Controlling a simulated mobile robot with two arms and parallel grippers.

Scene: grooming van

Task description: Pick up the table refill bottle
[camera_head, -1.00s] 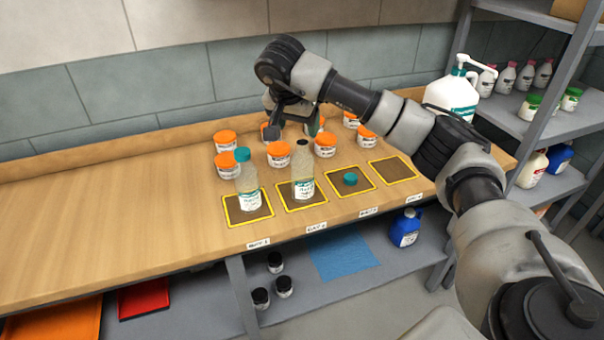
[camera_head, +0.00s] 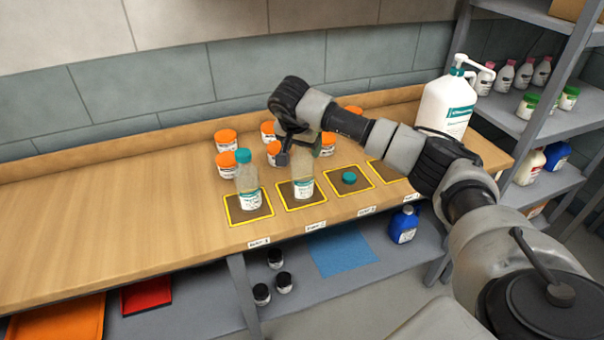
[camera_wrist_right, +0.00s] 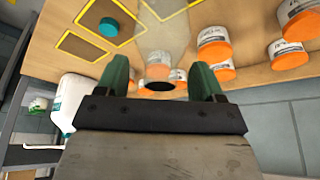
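Two clear refill bottles with white labels stand upright on yellow-edged mats on the wooden table. One (camera_head: 249,190) has a teal cap; the other (camera_head: 302,178) is uncapped, with its top partly hidden by my right gripper. A teal cap (camera_head: 349,178) lies on the third mat. My right gripper (camera_head: 302,150) is at the top of the uncapped bottle. In the right wrist view its green fingers (camera_wrist_right: 160,82) are spread, with the uncapped bottle's dark mouth (camera_wrist_right: 159,86) between them and gaps on both sides. My left gripper is out of view.
Several orange-lidded jars (camera_head: 226,140) stand behind the bottles, close to my right gripper. A large white pump bottle (camera_head: 447,105) stands at the table's right end. A grey shelf (camera_head: 545,130) with small bottles is at the right. The table's left side is clear.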

